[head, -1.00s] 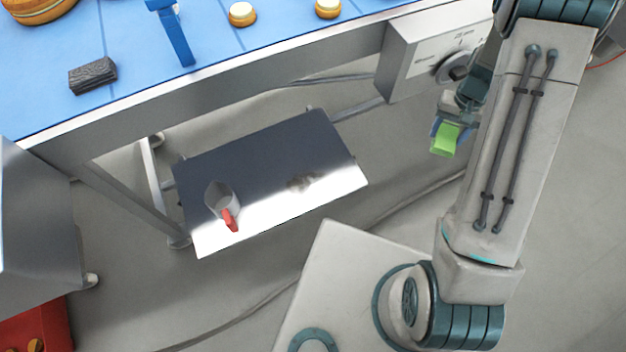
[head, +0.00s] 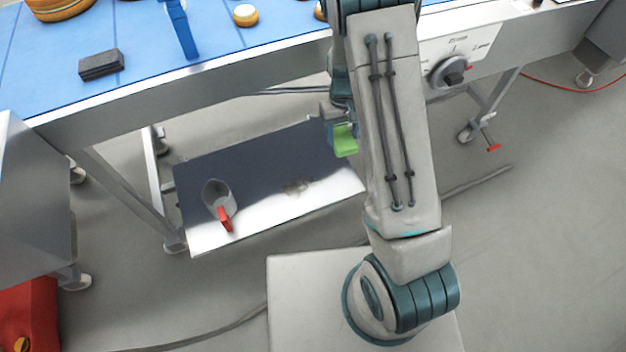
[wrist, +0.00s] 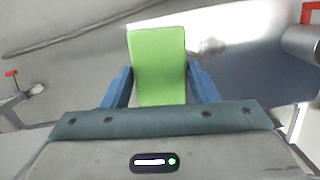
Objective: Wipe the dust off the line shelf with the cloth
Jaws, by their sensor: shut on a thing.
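The line shelf (head: 255,160) is a shiny metal plate low under the blue-topped line. A dark grey smudge of dust (head: 296,187) lies on its right half and also shows in the wrist view (wrist: 210,46). My gripper (head: 343,138) is at the shelf's right back corner, partly hidden by my arm. In the wrist view its blue fingers (wrist: 158,85) are shut on the green cloth (wrist: 157,55). The cloth appears held above the shelf's right edge, apart from the dust.
A control box with a knob (head: 450,72) hangs right of the shelf. The belt (head: 140,60) carries a dark block (head: 101,64) and round cakes. A red crate (head: 30,315) stands bottom left.

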